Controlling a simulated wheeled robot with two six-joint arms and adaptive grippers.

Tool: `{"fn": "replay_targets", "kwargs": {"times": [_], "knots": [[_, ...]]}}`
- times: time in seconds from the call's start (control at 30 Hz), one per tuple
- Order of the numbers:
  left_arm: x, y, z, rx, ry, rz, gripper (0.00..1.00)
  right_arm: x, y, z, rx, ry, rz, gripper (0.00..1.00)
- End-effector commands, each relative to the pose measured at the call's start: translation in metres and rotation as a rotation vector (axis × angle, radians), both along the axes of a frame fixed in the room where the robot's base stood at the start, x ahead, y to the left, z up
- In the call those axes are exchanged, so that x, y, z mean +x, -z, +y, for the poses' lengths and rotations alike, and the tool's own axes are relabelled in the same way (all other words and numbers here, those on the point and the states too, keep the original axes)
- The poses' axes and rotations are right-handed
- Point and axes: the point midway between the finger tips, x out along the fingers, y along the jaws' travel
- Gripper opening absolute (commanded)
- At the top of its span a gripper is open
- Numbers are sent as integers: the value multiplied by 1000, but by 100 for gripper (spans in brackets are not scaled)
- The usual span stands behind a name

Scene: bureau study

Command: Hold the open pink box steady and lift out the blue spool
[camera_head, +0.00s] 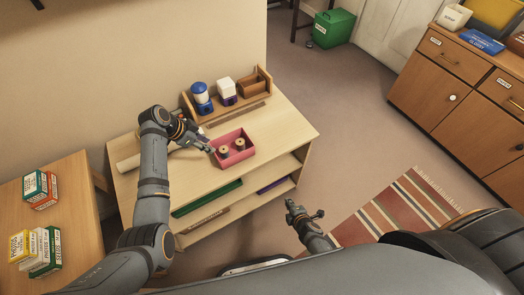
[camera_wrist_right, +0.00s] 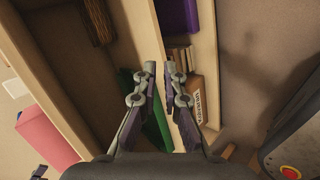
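The open pink box (camera_head: 247,152) stands on the light wooden table. Two spools with tan tops (camera_head: 223,150) (camera_head: 239,144) stand inside it; their wound colours are too hidden to tell which is blue. My left gripper (camera_head: 209,148) is at the box's left wall; I cannot tell whether its fingers are closed on it. My right gripper (camera_head: 304,210) is in front of the table's right part, apart from the box. In the right wrist view its fingers (camera_wrist_right: 159,68) are open with nothing between them. A pink side of the box (camera_wrist_right: 43,136) shows at the left there.
A wooden rack (camera_head: 262,84) with a blue-lidded jar (camera_head: 202,97) and a white-topped container (camera_head: 226,89) stands at the table's back. Shelves below hold a green item (camera_head: 206,198) and a purple one (camera_head: 273,185). Small boxes (camera_head: 36,250) sit on the left table.

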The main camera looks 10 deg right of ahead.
Motion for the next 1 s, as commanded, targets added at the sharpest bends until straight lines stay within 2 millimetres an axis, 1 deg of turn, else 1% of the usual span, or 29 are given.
{"fn": "replay_targets", "kwargs": {"times": [0.03, 0.07, 0.1, 0.17, 0.2, 0.3, 0.4, 0.43, 0.53, 0.63, 0.73, 0.87, 0.97, 1.0], "knots": [[0, 0, 0, 0, 0, 0, 38, 23, -24, 12, -88, -115, -76, 9], [0, 0, 0, 0, 0, 0, 38, 36, -39, 20, -154, -193, -123, 9], [0, 0, 0, 0, 0, 0, 38, 52, -59, 30, -252, -297, -187, 9], [0, 0, 0, 0, 0, 0, 38, 75, -92, 45, -413, -450, -282, 9], [0, 0, 0, 0, 0, 0, 38, 87, -113, 55, -530, -548, -343, 9], [0, 0, 0, 0, 0, 0, 38, 111, -160, 73, -817, -756, -461, 9], [0, 0, 0, 0, 0, 0, 38, 125, -194, 82, -1067, -905, -532, 9], [0, 0, 0, 0, 0, 0, 38, 128, -202, 84, -1129, -938, -545, 9], [0, 0, 0, 0, 0, 0, 38, 135, -220, 86, -1286, -1021, -568, 9], [0, 0, 0, 0, 0, 0, 38, 137, -229, 86, -1367, -1062, -575, 9], [0, 0, 0, 0, 0, 0, 38, 138, -231, 86, -1389, -1073, -575, 9], [0, 0, 0, 0, 0, 0, 38, 143, -229, 88, -1387, -1073, -575, 9], [0, 0, 0, 0, 0, 0, 38, 156, -224, 92, -1388, -1071, -576, 9], [0, 0, 0, 0, 0, 0, 38, 163, -222, 94, -1387, -1071, -576, 9]]}}
